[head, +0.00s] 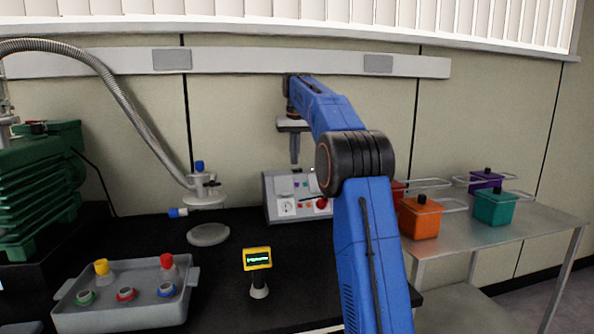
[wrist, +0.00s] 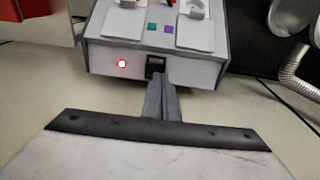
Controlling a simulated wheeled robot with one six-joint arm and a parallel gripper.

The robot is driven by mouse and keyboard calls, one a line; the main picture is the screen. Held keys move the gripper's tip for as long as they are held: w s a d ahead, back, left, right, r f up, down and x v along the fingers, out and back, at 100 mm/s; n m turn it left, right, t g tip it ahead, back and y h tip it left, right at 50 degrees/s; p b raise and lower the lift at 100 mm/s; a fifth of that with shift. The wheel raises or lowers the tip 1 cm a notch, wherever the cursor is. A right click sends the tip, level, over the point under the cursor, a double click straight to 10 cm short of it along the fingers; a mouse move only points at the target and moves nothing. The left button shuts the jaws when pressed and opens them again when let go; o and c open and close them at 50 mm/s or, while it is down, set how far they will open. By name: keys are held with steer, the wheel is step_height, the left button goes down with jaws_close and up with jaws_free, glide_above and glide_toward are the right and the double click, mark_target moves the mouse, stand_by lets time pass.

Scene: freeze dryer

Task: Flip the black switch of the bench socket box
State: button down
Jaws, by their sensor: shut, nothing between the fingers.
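The bench socket box (head: 272,207) is a grey box with a sloped front on the black bench, below my gripper in the head view. In the wrist view the box (wrist: 103,51) fills the upper middle.
A small yellow-framed display (head: 257,258) stands in front of the box. A grey tray (head: 120,318) with flasks is at the front left. A round grey lid (head: 208,235) and a metal hose (head: 125,98) lie left. A side table with coloured pots (head: 420,217) stands right.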

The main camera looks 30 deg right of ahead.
mark_target(294, 170)
steer(key=shift+r, duration=2.65)
